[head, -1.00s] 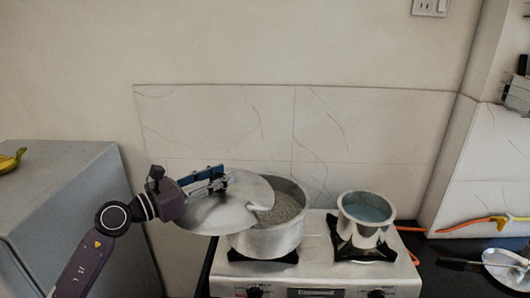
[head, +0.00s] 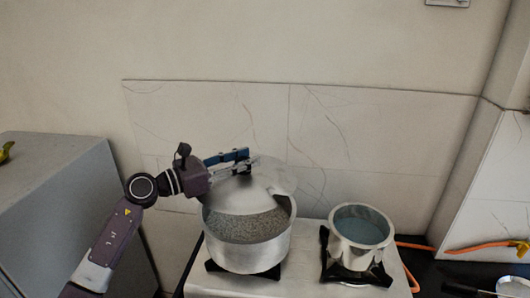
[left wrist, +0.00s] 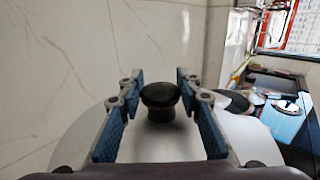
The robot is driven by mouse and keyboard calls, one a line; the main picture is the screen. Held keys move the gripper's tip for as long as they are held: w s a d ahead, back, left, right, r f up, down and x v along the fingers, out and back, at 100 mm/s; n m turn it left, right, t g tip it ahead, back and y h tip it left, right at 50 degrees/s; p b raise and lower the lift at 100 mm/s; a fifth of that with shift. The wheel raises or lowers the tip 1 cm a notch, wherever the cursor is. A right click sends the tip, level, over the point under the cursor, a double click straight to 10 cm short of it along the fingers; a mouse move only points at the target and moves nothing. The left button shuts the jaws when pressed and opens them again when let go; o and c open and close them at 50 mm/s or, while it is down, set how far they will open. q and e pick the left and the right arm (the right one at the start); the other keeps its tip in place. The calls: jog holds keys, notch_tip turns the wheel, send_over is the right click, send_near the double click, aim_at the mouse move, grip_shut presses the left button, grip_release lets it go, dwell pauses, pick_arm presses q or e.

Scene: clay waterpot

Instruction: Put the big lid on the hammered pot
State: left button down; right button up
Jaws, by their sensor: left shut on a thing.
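The big lid (head: 243,196) is a shiny metal disc, held tilted above the hammered pot. My left gripper (head: 240,162) is shut on it at the top; in the left wrist view the lid's black knob (left wrist: 160,98) shows between my fingers (left wrist: 158,105). The hammered pot (head: 248,256) is a wide silver pot on the left burner. The lid covers the back of its mouth in the head view, while the speckled grey contents show at the front. I cannot tell whether lid and rim touch. My right gripper is not in view.
A smaller metal pot (head: 362,226) with bluish contents stands on the right burner of the white stove (head: 308,270). A grey cabinet (head: 60,190) stands at left. A tiled wall (head: 320,140) is close behind. An orange hose (head: 470,248) runs at right.

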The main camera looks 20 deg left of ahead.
pick_arm(q)
jog(key=shift+w+d, duration=0.3)
jog(key=shift+w, duration=0.2)
jog(key=shift+w+d+f, duration=0.15)
jog(key=shift+f, duration=0.05)
jog(key=shift+s+a+f+b, duration=0.25)
jog(key=shift+s+f+b, duration=0.15)
jog(key=shift+f+b, duration=0.2)
jog(key=shift+s+a+f+b, duration=0.25)
jog(key=shift+s+f+b, duration=0.1)
jog(key=shift+f+b, duration=0.25)
jog(key=f+b, duration=0.2)
jog(key=f, duration=0.1)
jog(key=f+b, duration=0.2)
jog(key=shift+w+d, duration=0.2)
jog(key=shift+w, duration=0.1)
jog(key=shift+f+b, duration=0.35)
jog(key=shift+b, duration=0.05)
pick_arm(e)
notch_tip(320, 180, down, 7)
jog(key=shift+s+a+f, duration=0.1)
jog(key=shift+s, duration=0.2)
pick_arm(q)
jog(key=shift+f+b, duration=0.45)
jog(key=shift+b, duration=0.05)
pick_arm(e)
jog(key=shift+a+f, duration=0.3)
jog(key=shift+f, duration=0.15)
